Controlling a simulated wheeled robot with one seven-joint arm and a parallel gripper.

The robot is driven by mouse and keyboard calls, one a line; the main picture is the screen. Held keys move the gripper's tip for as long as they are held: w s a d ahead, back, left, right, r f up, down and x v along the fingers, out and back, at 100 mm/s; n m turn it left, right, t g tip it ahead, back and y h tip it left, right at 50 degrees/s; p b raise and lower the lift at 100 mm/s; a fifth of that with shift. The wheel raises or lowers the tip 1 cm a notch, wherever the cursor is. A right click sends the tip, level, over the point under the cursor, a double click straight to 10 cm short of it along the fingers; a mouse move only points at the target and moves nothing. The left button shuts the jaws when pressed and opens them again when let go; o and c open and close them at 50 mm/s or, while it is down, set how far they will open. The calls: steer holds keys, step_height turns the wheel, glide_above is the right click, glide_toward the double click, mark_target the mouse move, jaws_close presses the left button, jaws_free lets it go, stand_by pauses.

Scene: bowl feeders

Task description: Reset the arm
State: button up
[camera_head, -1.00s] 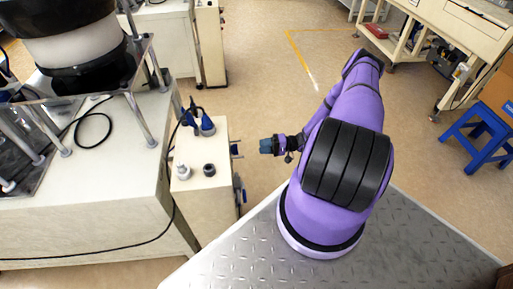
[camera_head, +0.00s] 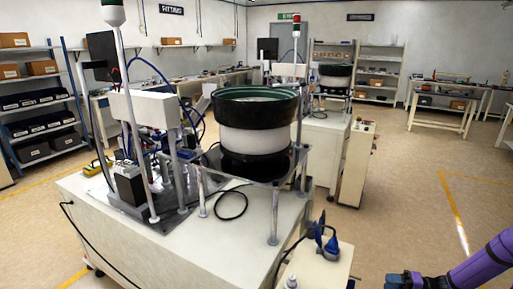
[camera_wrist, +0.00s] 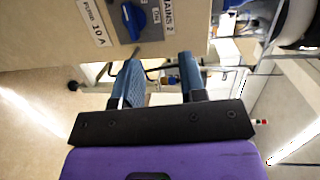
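My gripper (camera_head: 405,281) shows at the bottom right edge of the head view, at the end of my purple arm (camera_head: 485,264). Most of the arm lies outside that view. In the wrist view my gripper (camera_wrist: 160,64) has its two blue fingers apart with a clear gap between them. Nothing is held between them. A cabinet panel with a blue rotary switch (camera_wrist: 133,18) and printed labels lies beyond the fingertips.
A bowl feeder (camera_head: 255,120) stands on a white machine bench (camera_head: 185,255). A small cabinet (camera_head: 318,268) with blue-handled items stands left of my gripper. Open floor (camera_head: 405,190) lies behind it to the right. Shelves (camera_head: 35,115) line the left wall.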

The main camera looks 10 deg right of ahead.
steer(key=w+a+r+n+g+h, duration=0.2)
steer(key=r+g, duration=0.1)
steer(key=r, duration=0.8)
steer(key=w+a+r+n+g+h, duration=0.2)
steer(key=r+g, duration=0.2)
steer(key=r, duration=0.6)
steer(key=s+a+r+g+h, duration=0.1)
steer(key=a+r+h, duration=0.25)
steer(key=r, duration=0.55)
steer(key=s+a+r+h, duration=0.2)
steer(key=a+r, duration=0.2)
steer(key=r, duration=0.4)
steer(key=s+a+r+n+t+h, duration=0.1)
steer(key=s+a+r+h, duration=0.1)
steer(key=s+a+r, duration=0.4)
steer(key=s+a+r+t+h, duration=0.1)
steer(key=s+a+r+h, duration=0.15)
steer(key=r, duration=0.55)
steer(key=s+a+r+t, duration=0.1)
steer(key=s+r+t, duration=0.1)
steer(key=s, duration=0.5)
steer(key=s+a+r+t+h, duration=0.1)
steer(key=s+a+r+t, duration=0.1)
steer(key=s, duration=0.5)
steer(key=shift+s+r+t, duration=0.3)
steer(key=shift+s+r, duration=0.05)
steer(key=shift+r, duration=0.55)
steer(key=shift+a, duration=0.1)
